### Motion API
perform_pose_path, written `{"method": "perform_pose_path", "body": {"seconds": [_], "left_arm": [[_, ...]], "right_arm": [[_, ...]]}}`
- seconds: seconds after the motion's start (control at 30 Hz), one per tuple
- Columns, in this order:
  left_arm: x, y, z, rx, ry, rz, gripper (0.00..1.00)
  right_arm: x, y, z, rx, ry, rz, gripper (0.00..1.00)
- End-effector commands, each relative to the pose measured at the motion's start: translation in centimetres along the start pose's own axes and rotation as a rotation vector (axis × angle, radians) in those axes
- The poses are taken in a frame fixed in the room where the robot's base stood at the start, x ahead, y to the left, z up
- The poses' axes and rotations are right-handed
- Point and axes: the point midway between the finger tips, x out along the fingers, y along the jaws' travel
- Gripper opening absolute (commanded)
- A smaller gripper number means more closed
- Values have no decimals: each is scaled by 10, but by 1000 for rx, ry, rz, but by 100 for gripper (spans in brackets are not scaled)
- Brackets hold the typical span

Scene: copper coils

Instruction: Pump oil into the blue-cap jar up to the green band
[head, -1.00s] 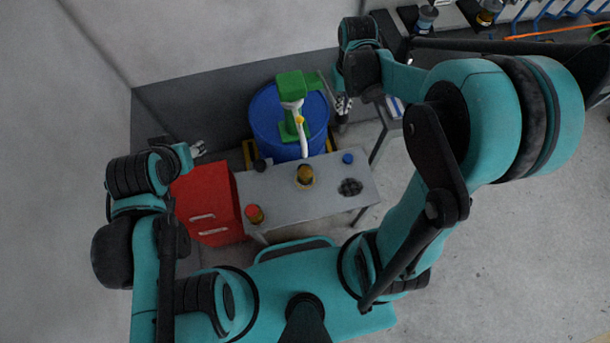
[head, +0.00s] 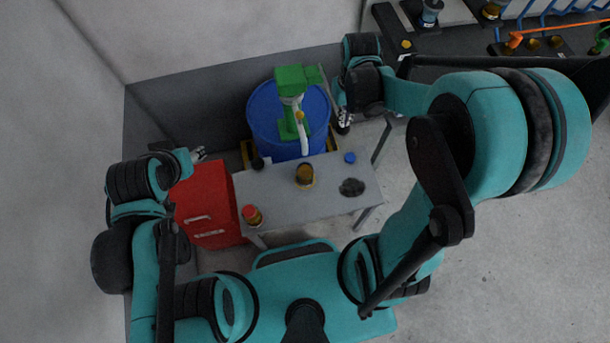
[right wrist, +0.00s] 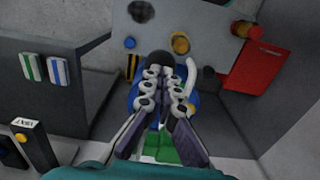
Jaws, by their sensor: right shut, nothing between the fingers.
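The jar (head: 304,174) with amber contents stands on the grey table below the white spout (head: 303,138); it also shows in the right wrist view (right wrist: 180,44). Its green band and oil level cannot be made out. A blue cap (head: 350,158) lies apart to its right. The green pump (head: 289,80) is on the blue barrel (head: 262,120) behind the table. My right gripper (head: 343,122) is shut and empty, right of the barrel and pump; its fingers (right wrist: 167,75) fill the middle of the right wrist view. My left gripper (head: 198,154) is over the red cabinet; its fingers are too small to read.
A red-capped jar (head: 251,214) stands at the table's left front. A dark round item (head: 352,187) lies at its right. The red cabinet (head: 205,210) adjoins the table (head: 275,195) on the left. Open floor lies to the right. A bench with equipment is at top right.

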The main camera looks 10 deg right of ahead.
Motion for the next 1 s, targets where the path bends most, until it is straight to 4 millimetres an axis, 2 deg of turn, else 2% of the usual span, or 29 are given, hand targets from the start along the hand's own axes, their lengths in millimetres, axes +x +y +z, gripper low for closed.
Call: {"method": "perform_pose_path", "body": {"seconds": [0.23,1.0], "left_arm": [[6,0,4,0,0,0,45],[40,0,28,0,0,0,45]], "right_arm": [[8,0,0,0,-1,0,0],[55,0,-2,0,0,0,0]]}}
